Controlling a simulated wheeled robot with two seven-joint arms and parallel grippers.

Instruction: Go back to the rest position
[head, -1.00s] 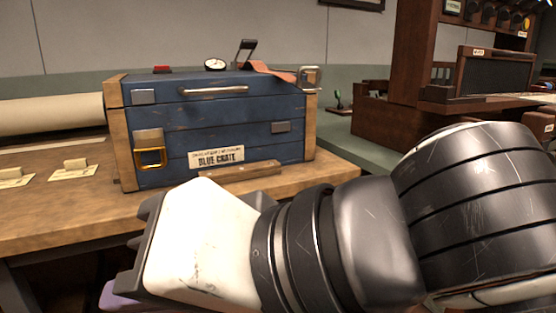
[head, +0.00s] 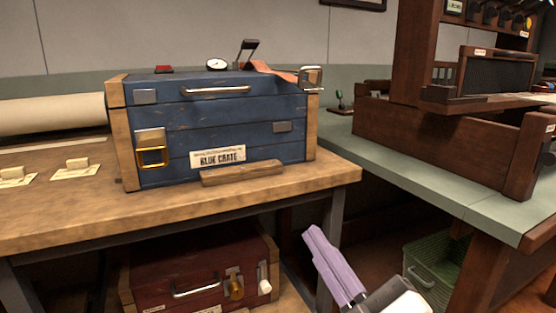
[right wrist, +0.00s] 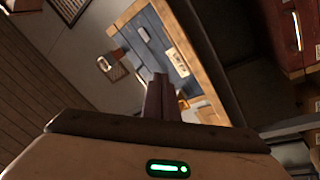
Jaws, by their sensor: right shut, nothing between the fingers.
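My right gripper (head: 334,268) is low in the head view, in front of the table's right end, its purple-grey fingers pointing up and to the left. The fingers are together with nothing between them. In the right wrist view the shut fingers (right wrist: 158,98) point towards the blue crate (right wrist: 150,35), apart from it. The blue crate (head: 215,125) stands closed on the wooden table (head: 60,215) in the head view. My left gripper is in neither view.
A red crate (head: 200,272) sits on a shelf under the table. A green basket (head: 435,265) is under the green-topped counter (head: 440,175) at right. A dark wooden rack (head: 450,110) stands on that counter. Paper tags (head: 75,168) lie left of the blue crate.

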